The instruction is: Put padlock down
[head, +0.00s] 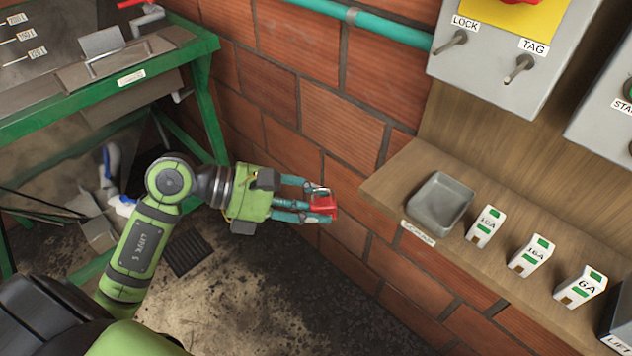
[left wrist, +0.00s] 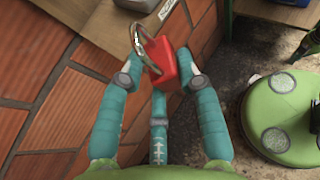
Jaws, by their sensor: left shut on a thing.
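The red padlock (head: 323,204) is held at the fingertips of my left gripper (head: 308,202), out in the air before the brick wall. In the left wrist view the padlock's red body (left wrist: 163,62) sits between the teal fingers (left wrist: 160,78), with its metal shackle standing up on the left side. The gripper is shut on the padlock. It is left of the wooden shelf (head: 392,184), apart from it. On the shelf is a grey tray (head: 441,203) that looks empty, with a label on the shelf edge below it. My right gripper is not in view.
Several white breaker blocks (head: 530,257) stand on the shelf right of the tray. A grey panel (head: 490,70) with LOCK and TAG hooks is above. A green-framed bench (head: 120,85) stands at the left. A teal pipe (head: 385,30) runs along the wall.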

